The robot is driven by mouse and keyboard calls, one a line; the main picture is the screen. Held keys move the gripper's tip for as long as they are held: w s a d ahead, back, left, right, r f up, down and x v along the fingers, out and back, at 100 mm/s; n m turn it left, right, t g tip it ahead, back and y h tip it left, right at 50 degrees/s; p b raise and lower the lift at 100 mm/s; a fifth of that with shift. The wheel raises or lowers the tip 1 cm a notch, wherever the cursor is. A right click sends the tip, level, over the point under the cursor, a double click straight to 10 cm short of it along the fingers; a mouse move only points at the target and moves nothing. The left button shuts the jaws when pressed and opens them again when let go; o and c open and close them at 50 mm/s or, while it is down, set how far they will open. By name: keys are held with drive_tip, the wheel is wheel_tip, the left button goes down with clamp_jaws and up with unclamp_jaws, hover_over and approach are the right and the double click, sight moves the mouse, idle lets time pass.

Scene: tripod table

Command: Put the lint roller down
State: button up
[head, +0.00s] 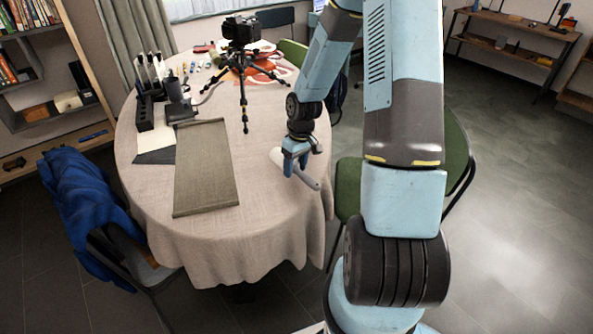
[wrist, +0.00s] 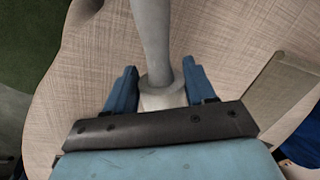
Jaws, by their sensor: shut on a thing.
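The lint roller (head: 307,180) is in my gripper (head: 296,166), at the right part of the round table in the head view. It looks pale grey-white with a greyer end. In the wrist view the lint roller (wrist: 153,45) runs up from between the two blue fingers of my gripper (wrist: 156,88), which are shut on it. It is over or close to the tablecloth; I cannot tell whether it touches. The round table (head: 270,225) has a beige cloth.
A grey-green mat (head: 205,168) lies left of my gripper. A camera on a tripod (head: 242,65) stands farther back. A dark organizer (head: 150,90) stands at the back left. A blue jacket (head: 85,215) hangs on a chair at left. The cloth's front middle is clear.

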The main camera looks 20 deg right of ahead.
drive_tip(key=shift+f, duration=0.95)
drive_tip(key=o, duration=1.3)
